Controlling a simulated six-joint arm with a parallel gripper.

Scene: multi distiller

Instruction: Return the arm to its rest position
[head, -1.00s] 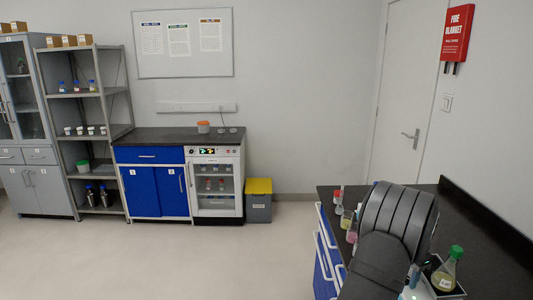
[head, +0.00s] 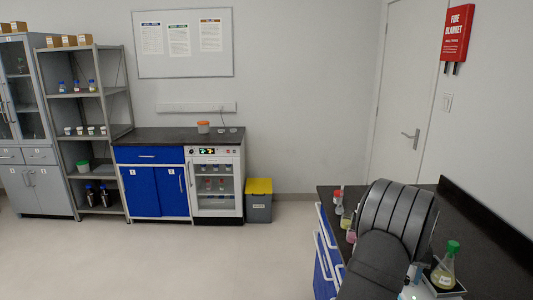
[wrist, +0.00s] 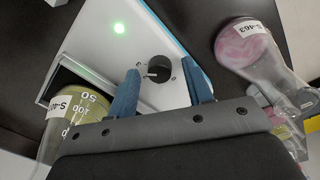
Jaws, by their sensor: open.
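My gripper (wrist: 161,82) is open in the wrist view, its two blue fingers apart with nothing between the tips. It hangs over a white device with a dark knob (wrist: 158,68) and a lit green light (wrist: 119,28). A flask of yellow liquid (wrist: 77,120) stands by the left finger, on the device's dark plate, apart from the jaws. In the head view this green-capped flask (head: 443,274) is upright at the lower right. There my dark arm hides most of my gripper.
Several small vessels (head: 346,219) line the left edge of the black bench (head: 480,235), beside my arm. The floor (head: 200,262) left of the bench is clear.

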